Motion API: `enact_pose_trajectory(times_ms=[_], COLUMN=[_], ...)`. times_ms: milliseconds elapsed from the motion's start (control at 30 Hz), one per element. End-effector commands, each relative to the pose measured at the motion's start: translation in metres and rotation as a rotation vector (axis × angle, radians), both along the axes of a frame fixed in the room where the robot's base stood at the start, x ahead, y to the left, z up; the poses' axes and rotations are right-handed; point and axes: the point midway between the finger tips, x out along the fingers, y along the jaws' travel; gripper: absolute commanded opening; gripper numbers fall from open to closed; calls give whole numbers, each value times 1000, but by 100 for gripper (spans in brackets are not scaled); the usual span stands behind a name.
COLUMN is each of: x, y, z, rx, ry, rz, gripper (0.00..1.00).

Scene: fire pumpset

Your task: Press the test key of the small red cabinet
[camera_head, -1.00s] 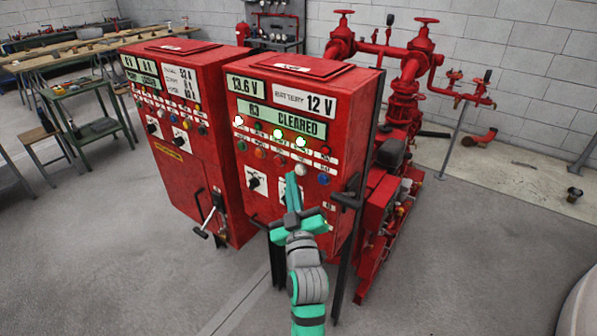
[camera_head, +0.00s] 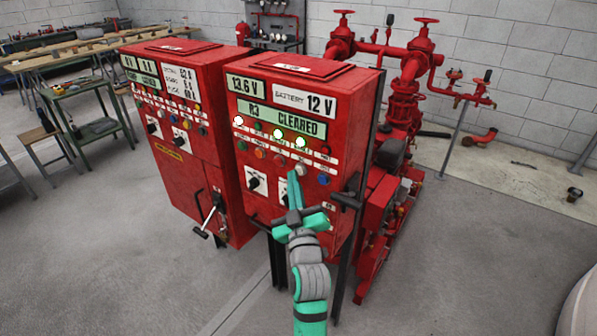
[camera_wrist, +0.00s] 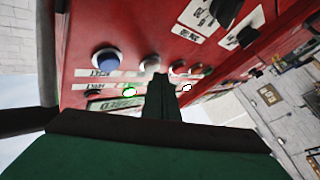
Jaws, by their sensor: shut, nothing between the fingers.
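The small red cabinet (camera_head: 292,210) is the right one of two, its panel facing me. It has displays reading "13.6 V", "BATTERY 12 V" and "CLEARED", lit lamps, and a row of coloured push buttons. My gripper (camera_head: 293,175) is shut and empty, its fingertips in front of the lower button row, just left of the white button (camera_head: 301,169). In the wrist view the fingertips (camera_wrist: 160,80) overlap the panel just below the white button (camera_wrist: 150,62). The blue button (camera_wrist: 105,60) is left of it. I cannot tell whether the tips touch anything or which key is labelled test.
A larger red cabinet (camera_head: 168,120) with a lever handle (camera_head: 208,225) stands close on the left. A black handle (camera_head: 347,200) sits at the small cabinet's right edge. Red pump pipework (camera_head: 405,100) is behind it. The floor in front is clear.

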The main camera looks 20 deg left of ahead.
Motion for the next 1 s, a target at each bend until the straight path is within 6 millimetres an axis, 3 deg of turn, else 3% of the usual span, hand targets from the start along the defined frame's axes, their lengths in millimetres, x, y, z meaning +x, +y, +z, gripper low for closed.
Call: enact_pose_trajectory(times_ms=[1000], x=[7], y=[-3], z=[-1], rx=[1], ry=[2], rz=[1], gripper=[0])
